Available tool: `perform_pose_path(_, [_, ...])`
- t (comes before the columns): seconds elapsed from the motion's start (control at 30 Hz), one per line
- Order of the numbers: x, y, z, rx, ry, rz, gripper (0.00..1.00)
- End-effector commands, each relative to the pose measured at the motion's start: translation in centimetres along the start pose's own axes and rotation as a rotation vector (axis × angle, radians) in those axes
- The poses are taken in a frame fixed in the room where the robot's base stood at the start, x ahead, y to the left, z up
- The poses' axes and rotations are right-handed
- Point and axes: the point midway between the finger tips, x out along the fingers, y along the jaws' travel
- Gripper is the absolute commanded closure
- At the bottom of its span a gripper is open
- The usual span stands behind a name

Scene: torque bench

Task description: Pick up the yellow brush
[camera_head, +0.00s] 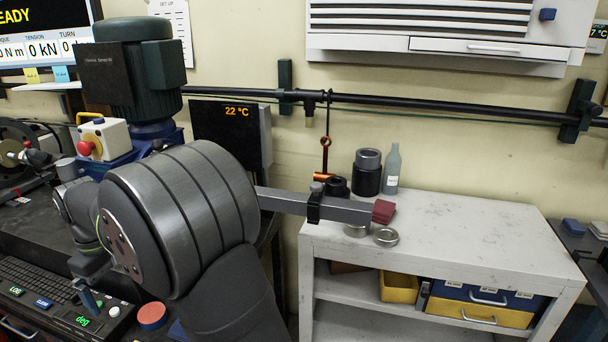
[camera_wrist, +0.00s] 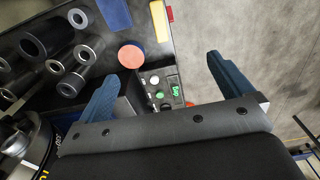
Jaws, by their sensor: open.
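In the wrist view, a narrow pale yellow piece (camera_wrist: 159,21) with a red strip beside it lies at the dark bench's edge, at the top. I cannot pick out a brush in the head view, where my arm covers part of the bench. My gripper (camera_wrist: 161,68) is open, its two blue fingers wide apart with nothing held between them. The yellow piece shows beyond the fingertips. In the head view, a blue finger (camera_head: 88,300) shows above the keypad.
A red disc (camera_wrist: 131,57) and a button keypad (camera_wrist: 163,88) are on the bench near the fingers. Several metal sockets (camera_wrist: 60,45) stand at the left. A grey shelf unit (camera_head: 480,235) holds cans, a bottle (camera_head: 392,170) and yellow bins (camera_head: 398,289).

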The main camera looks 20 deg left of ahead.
Motion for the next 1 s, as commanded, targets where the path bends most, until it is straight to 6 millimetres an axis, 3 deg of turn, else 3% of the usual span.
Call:
perform_pose_path(0.03, [0.0,0.0,0.0,0.000,0.000,0.000,0.14])
perform_pose_path(0.2, [0.0,0.0,0.0,0.000,0.000,0.000,0.45])
perform_pose_path(0.47, [0.4,0.0,0.0,0.002,-0.002,-0.001,0.45])
perform_pose_path(0.7, [7.2,0.8,0.1,0.055,-0.005,-0.002,0.45])
perform_pose_path(0.87, [9.5,0.8,0.1,0.060,-0.004,-0.001,0.45])
perform_pose_path(1.0, [12.6,0.7,0.1,0.060,-0.005,-0.002,0.45])
